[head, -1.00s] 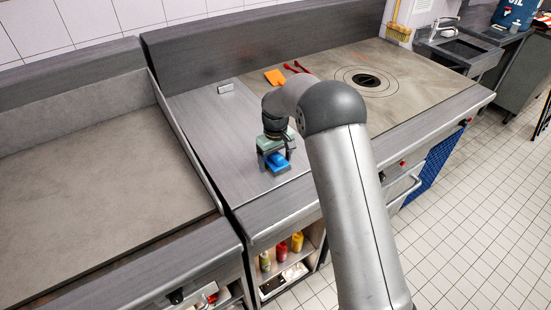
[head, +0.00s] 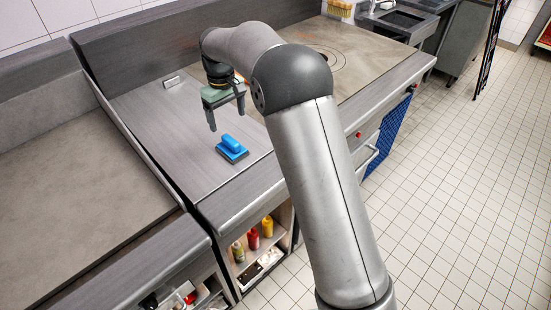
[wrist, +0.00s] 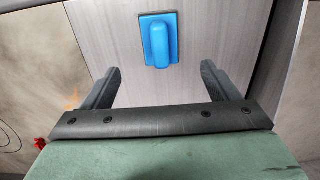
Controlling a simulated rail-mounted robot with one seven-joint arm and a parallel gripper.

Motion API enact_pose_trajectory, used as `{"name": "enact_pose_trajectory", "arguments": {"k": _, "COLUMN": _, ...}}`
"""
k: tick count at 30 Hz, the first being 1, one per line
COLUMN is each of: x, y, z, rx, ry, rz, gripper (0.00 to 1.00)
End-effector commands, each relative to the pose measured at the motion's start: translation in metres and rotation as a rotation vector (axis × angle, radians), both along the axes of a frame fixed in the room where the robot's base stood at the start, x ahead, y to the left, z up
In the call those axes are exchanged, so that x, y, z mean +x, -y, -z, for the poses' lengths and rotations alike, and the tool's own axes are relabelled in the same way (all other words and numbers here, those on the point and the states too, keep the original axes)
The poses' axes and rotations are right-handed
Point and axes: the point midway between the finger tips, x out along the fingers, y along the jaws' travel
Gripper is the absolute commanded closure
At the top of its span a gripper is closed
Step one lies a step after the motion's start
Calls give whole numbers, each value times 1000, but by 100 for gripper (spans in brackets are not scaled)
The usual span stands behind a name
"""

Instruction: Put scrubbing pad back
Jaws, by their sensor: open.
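The blue scrubbing pad (head: 232,147) lies handle up on the grey counter top (head: 165,125), near its front edge. In the wrist view the pad (wrist: 158,42) shows beyond the fingertips, at top centre. My gripper (head: 226,114) is above the counter, up and slightly left of the pad in the head view. Its fingers are apart and nothing is between them. In the wrist view my gripper (wrist: 160,72) points toward the pad, with a gap between them.
A brown cooking plate with a round burner (head: 325,60) lies to the right, partly behind my arm. A small metal piece (head: 171,80) sits at the counter's back. A shelf below holds a red bottle (head: 253,238) and a yellow bottle (head: 267,227). The counter around the pad is clear.

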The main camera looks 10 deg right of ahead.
Motion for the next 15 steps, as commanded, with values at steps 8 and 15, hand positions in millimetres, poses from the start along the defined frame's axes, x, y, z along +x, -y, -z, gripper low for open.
{"name": "enact_pose_trajectory", "arguments": {"k": 8, "x": -49, "y": 46, "z": -34, "rx": 2, "ry": 15, "rz": 105, "gripper": 19}}
{"name": "enact_pose_trajectory", "arguments": {"k": 15, "x": -191, "y": 129, "z": -59, "rx": 10, "ry": 44, "rz": 348, "gripper": 19}}
